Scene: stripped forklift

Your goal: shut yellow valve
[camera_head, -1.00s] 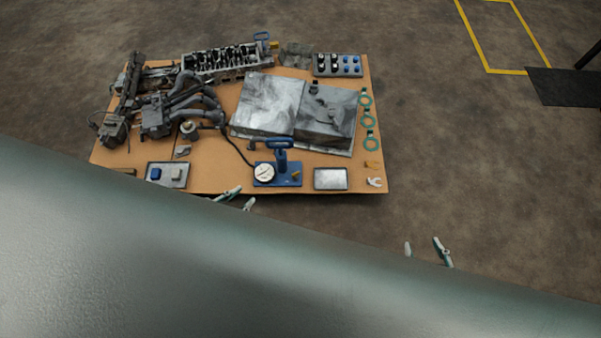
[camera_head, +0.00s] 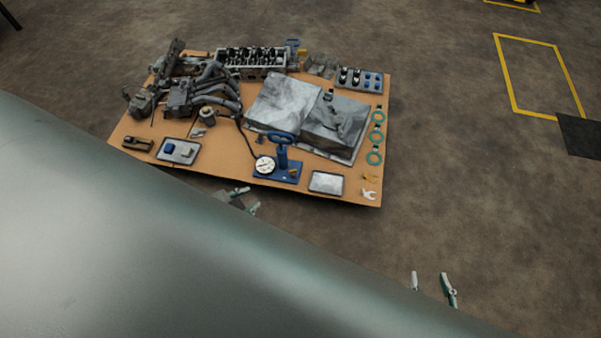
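The blue hand pump (camera_head: 283,158) with a round white gauge (camera_head: 265,165) stands near the front edge of the table. A small yellow-orange piece (camera_head: 293,172), which looks like the yellow valve, sits on the right of its blue base. It is too small to tell how it is turned. My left gripper (camera_head: 246,201) is just off the table's front edge, below and left of the pump. Its fingers are apart, and it is empty. My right gripper (camera_head: 431,286) is over the floor at lower right, open and empty, away from the table.
A large smooth grey surface covers the lower left and hides my arms.

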